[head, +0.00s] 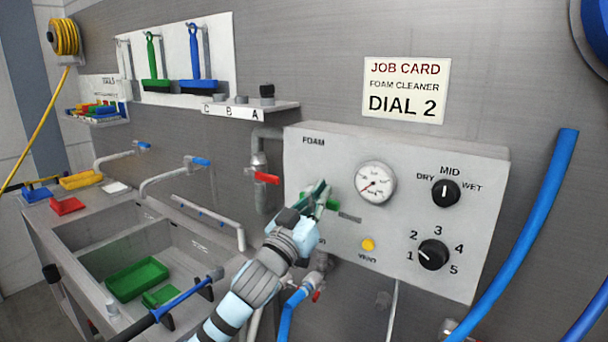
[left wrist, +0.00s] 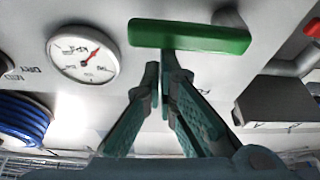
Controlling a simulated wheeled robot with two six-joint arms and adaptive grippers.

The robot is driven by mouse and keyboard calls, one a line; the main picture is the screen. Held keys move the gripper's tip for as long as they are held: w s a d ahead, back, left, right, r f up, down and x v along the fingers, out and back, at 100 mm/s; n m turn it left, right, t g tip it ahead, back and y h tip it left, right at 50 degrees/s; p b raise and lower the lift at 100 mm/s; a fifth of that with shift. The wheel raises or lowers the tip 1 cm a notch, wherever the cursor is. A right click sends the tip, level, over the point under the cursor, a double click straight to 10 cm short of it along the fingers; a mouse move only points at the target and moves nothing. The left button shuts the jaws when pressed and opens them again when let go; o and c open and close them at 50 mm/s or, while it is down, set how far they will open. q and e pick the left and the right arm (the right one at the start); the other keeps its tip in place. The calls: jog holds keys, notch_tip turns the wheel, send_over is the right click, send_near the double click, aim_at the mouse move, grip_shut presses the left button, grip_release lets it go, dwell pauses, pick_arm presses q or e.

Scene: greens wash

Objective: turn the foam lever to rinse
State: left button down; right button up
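The foam panel (head: 470,250) is a pale box on the wall marked FOAM. Its green lever (head: 334,204) is partly hidden behind my left gripper (head: 322,188) in the head view. In the left wrist view the lever (left wrist: 190,36) is a green bar lying across the picture, just beyond the fingertips of my left gripper (left wrist: 162,68). The fingers are drawn together with only a narrow gap. They lie close to the lever's grey stem, and I cannot tell whether they touch it. The lever's position labels are mostly hidden. My right gripper is not in view.
The gauge (head: 375,182), mix knob (head: 446,192), numbered dial (head: 433,255) and yellow button (head: 368,244) are right of the lever. A red-handled valve (head: 266,178) is left. A blue hose (head: 530,220) hangs at right. The sink (head: 90,248) is lower left.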

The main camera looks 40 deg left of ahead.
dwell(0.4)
pick_arm(q)
notch_tip(320, 180, up, 5)
jog(key=p, duration=0.5)
jog(key=f+b+v, duration=0.1)
jog(key=b+v, duration=0.5)
jog(key=v, duration=0.4)
jog(key=shift+a, duration=0.25)
